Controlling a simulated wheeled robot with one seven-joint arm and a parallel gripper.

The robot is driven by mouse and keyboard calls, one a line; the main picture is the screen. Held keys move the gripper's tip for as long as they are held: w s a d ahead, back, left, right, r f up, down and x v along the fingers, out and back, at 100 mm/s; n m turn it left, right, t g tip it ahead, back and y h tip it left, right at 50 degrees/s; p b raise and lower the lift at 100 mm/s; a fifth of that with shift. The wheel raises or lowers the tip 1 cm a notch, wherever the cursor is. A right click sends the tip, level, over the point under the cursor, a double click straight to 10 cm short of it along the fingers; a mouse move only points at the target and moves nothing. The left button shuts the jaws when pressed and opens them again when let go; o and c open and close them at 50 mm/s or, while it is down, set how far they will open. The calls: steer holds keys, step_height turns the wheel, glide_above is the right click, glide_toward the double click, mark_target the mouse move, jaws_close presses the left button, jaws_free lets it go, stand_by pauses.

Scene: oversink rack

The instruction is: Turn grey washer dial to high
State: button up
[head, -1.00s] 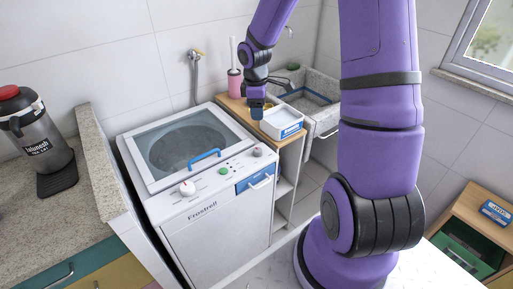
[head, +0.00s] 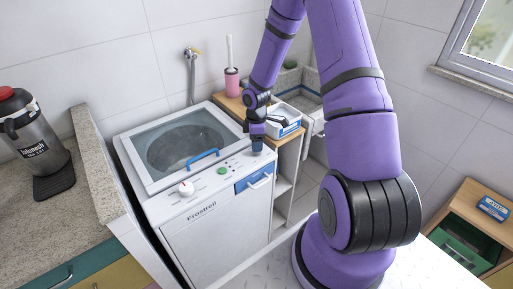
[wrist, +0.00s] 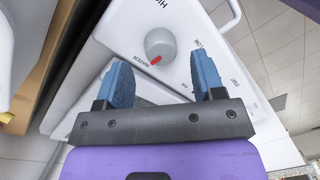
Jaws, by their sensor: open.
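The white washer (head: 215,215) has a top panel with a grey dial (wrist: 160,45), which shows clearly in the wrist view. Its red mark points down and slightly left there, close to small lettering. Labels around it include a partly cut-off "HI…" at the top and "LOW" at the right. My gripper (wrist: 165,78) is open and empty. In the wrist view the dial lies just beyond the gap between the blue fingertips, apart from both. In the head view my gripper (head: 257,147) is above the panel's right end and hides the grey dial.
A white dial (head: 187,188) with a red mark and a green button (head: 222,171) are left on the panel. A blue lid handle (head: 203,158) rises behind them. A white box (head: 285,121) sits on the wooden shelf, right of my gripper.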

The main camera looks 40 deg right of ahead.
steer(key=shift+s+f, duration=0.1)
steer(key=shift+f, duration=1.4)
steer(key=c, duration=0.9)
